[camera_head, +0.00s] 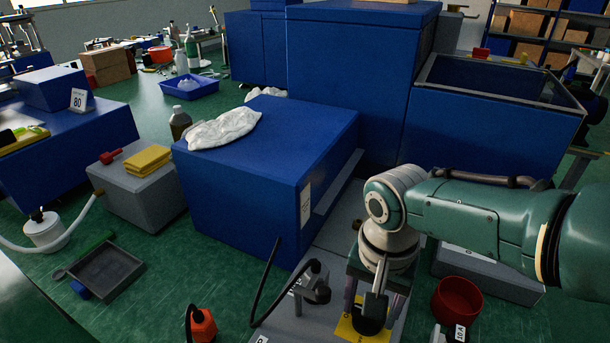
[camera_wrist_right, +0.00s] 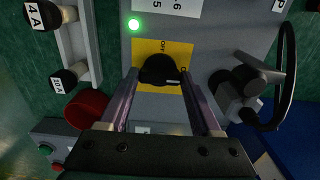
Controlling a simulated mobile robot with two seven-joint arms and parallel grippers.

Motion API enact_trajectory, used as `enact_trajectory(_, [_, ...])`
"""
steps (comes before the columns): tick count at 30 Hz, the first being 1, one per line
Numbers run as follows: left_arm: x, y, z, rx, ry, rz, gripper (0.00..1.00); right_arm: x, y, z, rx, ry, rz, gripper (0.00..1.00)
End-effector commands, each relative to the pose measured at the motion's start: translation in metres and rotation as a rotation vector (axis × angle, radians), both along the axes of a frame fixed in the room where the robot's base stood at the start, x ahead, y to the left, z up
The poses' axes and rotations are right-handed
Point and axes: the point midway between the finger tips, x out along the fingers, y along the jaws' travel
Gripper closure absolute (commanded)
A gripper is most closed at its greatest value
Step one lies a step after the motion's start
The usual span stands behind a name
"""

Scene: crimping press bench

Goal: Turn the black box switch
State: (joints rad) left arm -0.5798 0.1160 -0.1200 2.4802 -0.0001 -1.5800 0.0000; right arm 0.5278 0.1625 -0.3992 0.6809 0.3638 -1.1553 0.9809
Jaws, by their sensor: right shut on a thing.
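The black rotary switch (camera_wrist_right: 160,69) sits on a yellow plate (camera_wrist_right: 150,46) on a grey box face in the right wrist view. The plate reads "OFF" above the knob; a second marking at its right is partly hidden. My right gripper (camera_wrist_right: 160,78) has a finger on each side of the knob and is shut on it. In the head view the right gripper (camera_head: 370,308) points down at the yellow plate (camera_head: 348,329), covering much of it. My left gripper is not in view.
A green lamp (camera_wrist_right: 133,24) glows beside the plate. A grey connector with a black cable (camera_wrist_right: 243,88) stands close to the right finger. A red bowl (camera_head: 457,300) lies right of the gripper. A large blue housing (camera_head: 260,180) rises behind the switch box.

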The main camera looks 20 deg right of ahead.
Motion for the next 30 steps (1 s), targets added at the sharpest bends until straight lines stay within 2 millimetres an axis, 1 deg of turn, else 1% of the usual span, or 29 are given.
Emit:
enact_trajectory(16, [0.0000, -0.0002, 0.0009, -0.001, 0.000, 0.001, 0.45, 0.0011, -0.0009, 0.0005, -0.002, -0.003, -0.027, 0.91])
enact_trajectory(17, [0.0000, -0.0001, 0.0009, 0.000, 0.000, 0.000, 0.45, 0.0011, -0.0009, 0.0005, -0.002, -0.003, -0.027, 0.34])
enact_trajectory(24, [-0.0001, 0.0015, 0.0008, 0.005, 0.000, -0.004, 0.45, 0.0007, -0.0007, 0.0004, -0.001, -0.002, -0.026, 0.07])
enact_trajectory(25, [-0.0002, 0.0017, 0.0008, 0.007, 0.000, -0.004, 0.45, 0.0007, -0.0007, 0.0003, -0.001, -0.002, -0.026, 0.05])
enact_trajectory(30, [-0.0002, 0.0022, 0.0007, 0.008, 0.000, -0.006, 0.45, 0.0005, -0.0004, 0.0002, -0.002, -0.001, -0.025, 0.05])
